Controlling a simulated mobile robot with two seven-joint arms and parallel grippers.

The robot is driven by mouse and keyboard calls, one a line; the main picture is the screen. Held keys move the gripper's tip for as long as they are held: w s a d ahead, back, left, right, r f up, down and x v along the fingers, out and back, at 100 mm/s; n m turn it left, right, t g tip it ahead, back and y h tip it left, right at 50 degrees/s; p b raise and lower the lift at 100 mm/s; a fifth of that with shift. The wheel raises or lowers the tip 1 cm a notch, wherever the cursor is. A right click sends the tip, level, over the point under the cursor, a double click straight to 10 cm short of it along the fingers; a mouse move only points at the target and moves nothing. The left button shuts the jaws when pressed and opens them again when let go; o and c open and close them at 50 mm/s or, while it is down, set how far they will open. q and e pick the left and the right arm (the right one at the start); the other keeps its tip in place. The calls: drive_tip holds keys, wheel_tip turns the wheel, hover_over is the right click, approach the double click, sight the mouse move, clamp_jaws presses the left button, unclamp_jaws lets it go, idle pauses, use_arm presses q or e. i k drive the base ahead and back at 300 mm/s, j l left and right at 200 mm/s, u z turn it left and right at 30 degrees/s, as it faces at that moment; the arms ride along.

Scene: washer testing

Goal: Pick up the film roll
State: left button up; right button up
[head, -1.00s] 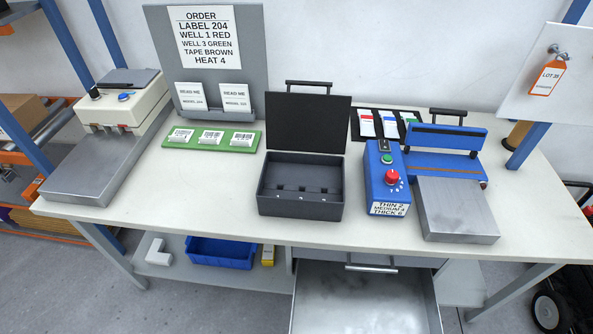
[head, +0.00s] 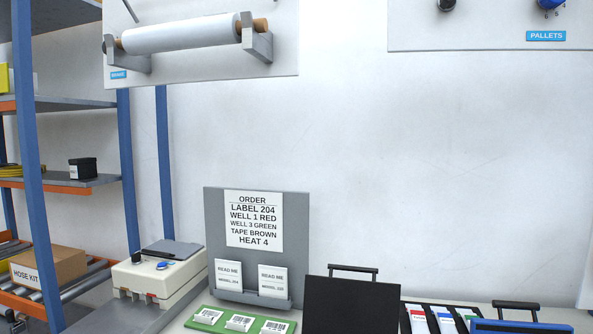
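The film roll (head: 180,33) is a white cylinder with brown core ends. It lies across two grey brackets on a wall board (head: 210,75) at the upper left of the head view. Its right core end (head: 260,24) sticks out past the right bracket (head: 257,46). Neither of my grippers is in view.
Below stands the workbench with a grey order board (head: 295,215), an open black case lid (head: 351,305) and a sealing machine (head: 160,272) at left. A blue-post shelf (head: 30,130) stands at far left. Another wall board (head: 490,35) hangs upper right. The wall between is bare.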

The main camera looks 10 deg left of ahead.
sight(224, 28)
drive_tip(key=k+u, duration=0.2)
drive_tip(key=u, duration=0.2)
drive_tip(key=k+j+u, duration=0.15)
drive_tip(key=u, duration=0.3)
